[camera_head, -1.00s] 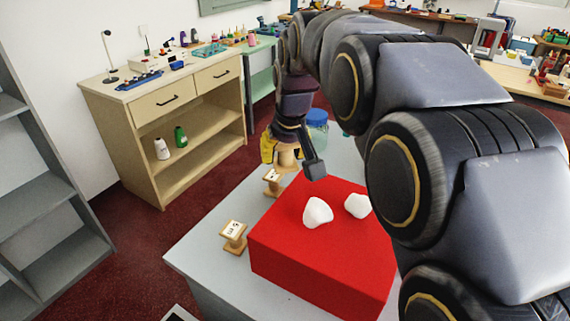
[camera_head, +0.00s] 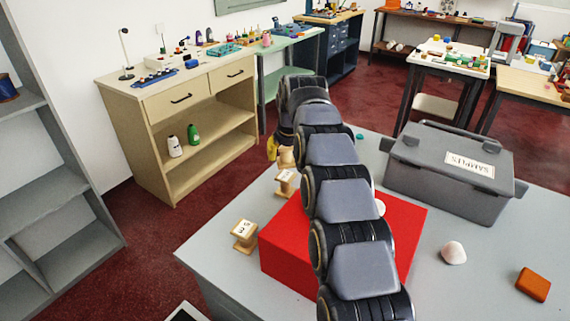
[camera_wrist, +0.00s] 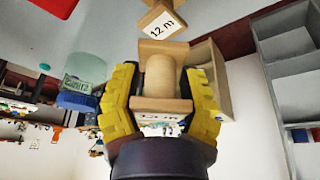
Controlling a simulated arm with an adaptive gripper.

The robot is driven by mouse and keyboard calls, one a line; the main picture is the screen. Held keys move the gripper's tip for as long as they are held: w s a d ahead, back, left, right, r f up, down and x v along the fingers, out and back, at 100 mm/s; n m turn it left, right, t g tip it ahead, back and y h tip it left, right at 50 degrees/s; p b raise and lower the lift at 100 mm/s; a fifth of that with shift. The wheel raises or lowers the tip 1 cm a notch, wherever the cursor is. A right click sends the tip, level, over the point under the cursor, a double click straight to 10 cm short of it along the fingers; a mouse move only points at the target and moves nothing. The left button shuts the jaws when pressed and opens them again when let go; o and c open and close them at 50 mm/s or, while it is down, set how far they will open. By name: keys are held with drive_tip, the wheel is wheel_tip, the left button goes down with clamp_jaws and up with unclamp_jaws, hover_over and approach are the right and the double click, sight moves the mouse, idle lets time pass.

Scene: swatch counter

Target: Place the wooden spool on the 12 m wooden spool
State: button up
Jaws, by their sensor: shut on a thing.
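My gripper (camera_wrist: 160,85), with yellow fingers, is shut on a wooden spool (camera_wrist: 160,76) in the wrist view. In the head view the held spool (camera_head: 286,157) shows beside my gripper (camera_head: 274,147), mostly hidden by my arm. A standing wooden spool (camera_head: 285,181) is just below it there. In the wrist view a spool labelled 12 m (camera_wrist: 162,23) lies just beyond the held spool's far end, with a small gap seen. A further labelled spool (camera_head: 244,236) stands left of the red block.
A red block (camera_head: 290,250) stands under my arm, with a pale lump (camera_head: 380,207) on it. A grey samples box (camera_head: 450,180), a white lump (camera_head: 453,252) and an orange block (camera_head: 533,284) are on the right. A blue-lidded jar (camera_wrist: 78,90) shows in the wrist view.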

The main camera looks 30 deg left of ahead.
sight(285, 173)
drive_tip(key=shift+w+a+f, duration=0.2)
drive_tip(key=shift+f, duration=1.65)
drive_tip(key=shift+f, duration=0.1)
drive_tip(key=o, duration=1)
drive_tip(key=shift+f, duration=0.1)
